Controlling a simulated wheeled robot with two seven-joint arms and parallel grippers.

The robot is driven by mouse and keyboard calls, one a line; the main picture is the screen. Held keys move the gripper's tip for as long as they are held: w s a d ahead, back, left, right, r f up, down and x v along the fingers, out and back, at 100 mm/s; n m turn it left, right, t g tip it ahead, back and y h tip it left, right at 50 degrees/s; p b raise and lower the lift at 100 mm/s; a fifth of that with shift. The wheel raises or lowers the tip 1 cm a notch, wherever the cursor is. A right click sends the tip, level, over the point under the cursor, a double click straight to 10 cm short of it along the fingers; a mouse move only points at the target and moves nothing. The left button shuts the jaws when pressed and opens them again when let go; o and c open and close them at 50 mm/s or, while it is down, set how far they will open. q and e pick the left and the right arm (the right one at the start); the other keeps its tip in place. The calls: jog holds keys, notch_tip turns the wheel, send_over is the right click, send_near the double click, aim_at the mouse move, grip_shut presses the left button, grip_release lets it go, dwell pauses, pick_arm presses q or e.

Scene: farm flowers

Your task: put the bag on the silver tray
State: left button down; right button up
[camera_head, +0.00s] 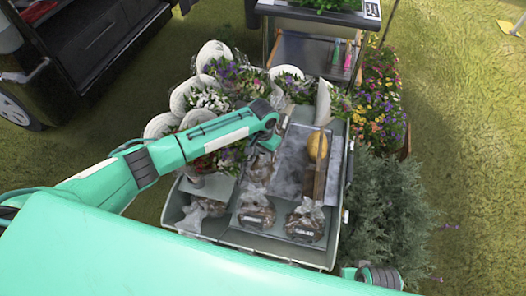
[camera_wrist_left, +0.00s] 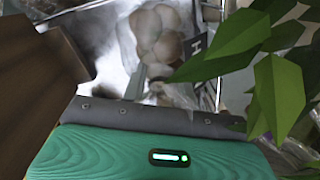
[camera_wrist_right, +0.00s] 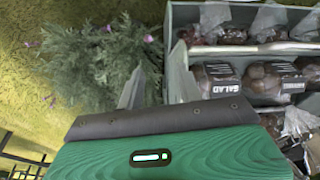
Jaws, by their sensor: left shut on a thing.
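The silver tray (camera_head: 292,160) lies in the middle of the cart, to the right of my left gripper. My left gripper (camera_head: 268,143) is shut on a clear bag with brown contents (camera_head: 258,168), which hangs beside the tray's left edge.
Other bags (camera_head: 305,221) sit in the cart's front compartments. A yellow item (camera_head: 318,146) and a brown wooden piece (camera_head: 320,182) occupy the tray's right side. Flower bouquets (camera_head: 207,98) crowd the back left. A grey-green bush (camera_head: 385,205) stands right of the cart.

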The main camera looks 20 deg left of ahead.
pick_arm(q)
jog(key=c, duration=1.4)
grip_release()
jog(key=shift+f, duration=0.1)
jog(key=shift+c, duration=0.2)
jog(key=o, duration=0.4)
jog(key=shift+c, duration=0.2)
pick_arm(e)
jog(key=shift+s+f, duration=0.2)
jog(key=shift+f, duration=0.1)
